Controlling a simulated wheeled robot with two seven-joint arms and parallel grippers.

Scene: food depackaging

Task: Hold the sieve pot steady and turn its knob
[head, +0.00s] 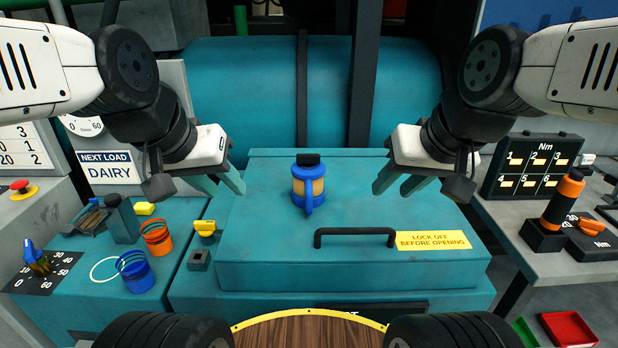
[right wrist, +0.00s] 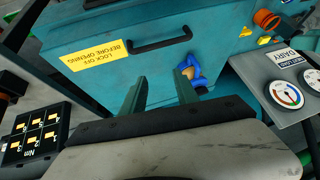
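The sieve pot (head: 299,187), blue with a tan band, stands upright on the teal lid. In the right wrist view the pot (right wrist: 197,71) shows beyond the fingers of my right gripper (right wrist: 160,90), partly hidden by one finger.
A black bar handle (head: 355,232) and a yellow lock-off label (head: 432,241) are on the lid in front of the pot. Blue and orange ring holders (head: 135,275) stand at left. A torque panel (head: 530,168) and an orange-black tool (head: 563,200) are at right. The lid around the pot is clear.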

